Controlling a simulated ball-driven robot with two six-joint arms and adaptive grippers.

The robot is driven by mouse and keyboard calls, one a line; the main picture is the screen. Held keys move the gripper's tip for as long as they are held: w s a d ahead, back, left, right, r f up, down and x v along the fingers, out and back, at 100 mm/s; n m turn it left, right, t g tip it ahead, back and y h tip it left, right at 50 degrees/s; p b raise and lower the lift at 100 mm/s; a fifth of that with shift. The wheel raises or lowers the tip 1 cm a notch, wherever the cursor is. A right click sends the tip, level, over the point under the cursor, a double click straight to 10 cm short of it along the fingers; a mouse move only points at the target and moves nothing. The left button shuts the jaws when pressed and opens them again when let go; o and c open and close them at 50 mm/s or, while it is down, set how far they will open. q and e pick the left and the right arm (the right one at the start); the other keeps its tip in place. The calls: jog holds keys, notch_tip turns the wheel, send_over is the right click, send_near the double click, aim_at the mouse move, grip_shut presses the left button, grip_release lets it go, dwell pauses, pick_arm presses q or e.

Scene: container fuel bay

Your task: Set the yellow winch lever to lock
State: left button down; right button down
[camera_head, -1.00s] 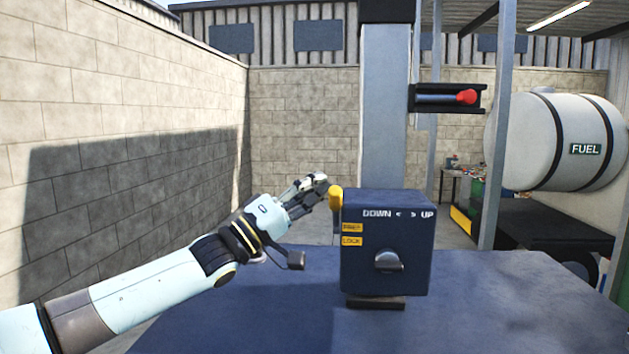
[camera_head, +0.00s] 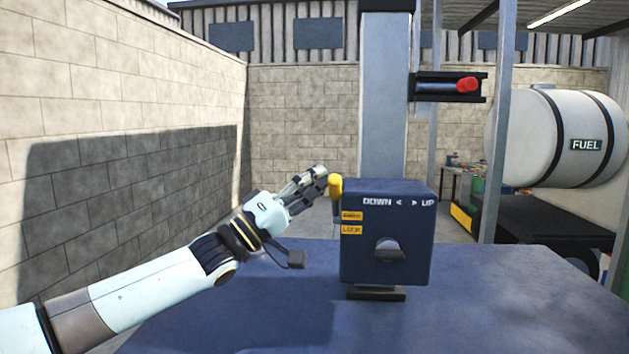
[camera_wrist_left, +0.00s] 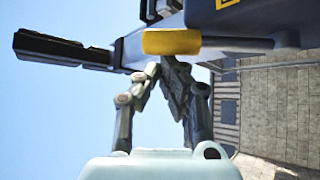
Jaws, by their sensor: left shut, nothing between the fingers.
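The yellow winch lever (camera_head: 336,186) sticks up at the left side of the dark blue winch box (camera_head: 413,243). Two yellow labels sit on the box's front left; the lower one (camera_head: 352,230) reads LOCK. My left gripper (camera_head: 321,176) is shut and empty, its fingertips just left of the lever's yellow knob. In the left wrist view the yellow knob (camera_wrist_left: 172,41) lies just beyond the fingertips (camera_wrist_left: 160,68); I cannot tell whether they touch. My right gripper is not in view.
The box stands on a blue surface (camera_head: 480,310) with free room to its right. A grey post (camera_head: 383,100) rises behind it, with a red-ended bar (camera_head: 467,85) in a black bracket. A FUEL tank (camera_head: 550,140) is at the right.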

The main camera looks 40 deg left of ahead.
pick_arm(q)
jog(key=s+d+f+m+g+h+b, duration=0.2)
jog(key=f+m+h+b, duration=0.6)
jog(key=b, duration=0.8)
jog(key=s+m+g+h, duration=0.1)
jog(key=s+m+h, duration=0.1)
jog(key=m, duration=0.2)
jog(key=shift+d+g, duration=0.2)
jog(key=shift+g, duration=0.1)
